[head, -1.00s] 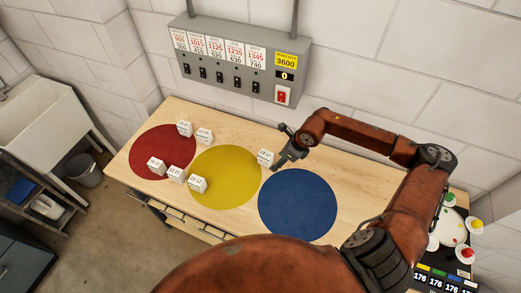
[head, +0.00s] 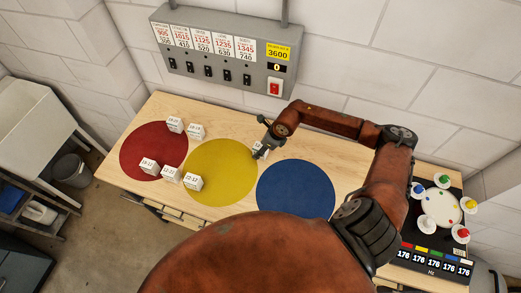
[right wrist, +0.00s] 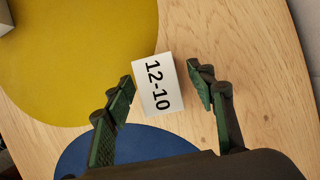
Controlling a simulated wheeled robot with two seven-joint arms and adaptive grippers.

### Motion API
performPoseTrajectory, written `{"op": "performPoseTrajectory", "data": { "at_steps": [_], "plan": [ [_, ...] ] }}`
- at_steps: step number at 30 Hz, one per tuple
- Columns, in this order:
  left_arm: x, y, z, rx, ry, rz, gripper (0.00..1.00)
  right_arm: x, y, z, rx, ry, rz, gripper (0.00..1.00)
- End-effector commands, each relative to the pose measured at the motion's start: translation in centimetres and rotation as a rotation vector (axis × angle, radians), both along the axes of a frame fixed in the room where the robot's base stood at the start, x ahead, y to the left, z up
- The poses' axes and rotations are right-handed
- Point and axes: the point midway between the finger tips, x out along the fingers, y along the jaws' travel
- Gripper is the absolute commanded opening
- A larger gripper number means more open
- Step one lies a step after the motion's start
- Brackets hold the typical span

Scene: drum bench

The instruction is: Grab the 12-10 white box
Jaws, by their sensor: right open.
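The 12-10 white box (right wrist: 155,84) lies on the wooden bench, at the edge of the yellow circle, with its label facing the right wrist camera. In the head view the box (head: 261,149) is partly hidden by my right gripper (head: 266,143). In the right wrist view my right gripper (right wrist: 163,82) is open, one finger on each side of the box's near part, with a visible gap on the right and a narrower one on the left. I cannot tell whether the left finger touches it. My left gripper is not in view.
Several other white boxes stand on or near the red circle (head: 140,138) and yellow circle (head: 222,185). A blue circle (head: 296,188) lies to the right. A grey switch panel (head: 221,81) hangs on the wall behind. A dark device with colored knobs (head: 440,207) stands at right.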

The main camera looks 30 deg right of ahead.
Motion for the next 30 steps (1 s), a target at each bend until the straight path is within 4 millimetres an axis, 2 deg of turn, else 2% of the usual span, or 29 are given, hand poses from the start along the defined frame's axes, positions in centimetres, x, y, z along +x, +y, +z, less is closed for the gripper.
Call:
{"op": "performPoseTrajectory", "data": {
  "at_steps": [3, 8, 18, 27, 30],
  "plan": [
    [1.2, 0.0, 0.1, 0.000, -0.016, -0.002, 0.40, 0.1, 0.1, -0.3, -0.001, 0.000, 0.002, 0.51],
    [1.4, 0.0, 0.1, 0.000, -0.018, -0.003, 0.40, 0.2, 0.1, -0.3, -0.001, -0.001, 0.003, 0.50],
    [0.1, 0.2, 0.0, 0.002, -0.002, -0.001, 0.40, 0.2, 0.1, -0.3, -0.001, -0.001, 0.003, 0.27],
    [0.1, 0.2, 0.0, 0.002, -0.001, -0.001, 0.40, 0.2, 0.1, -0.3, -0.001, -0.001, 0.003, 0.06],
    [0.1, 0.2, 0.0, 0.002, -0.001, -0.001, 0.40, 0.2, 0.1, -0.2, 0.000, -0.001, 0.003, 0.03]
  ]
}}
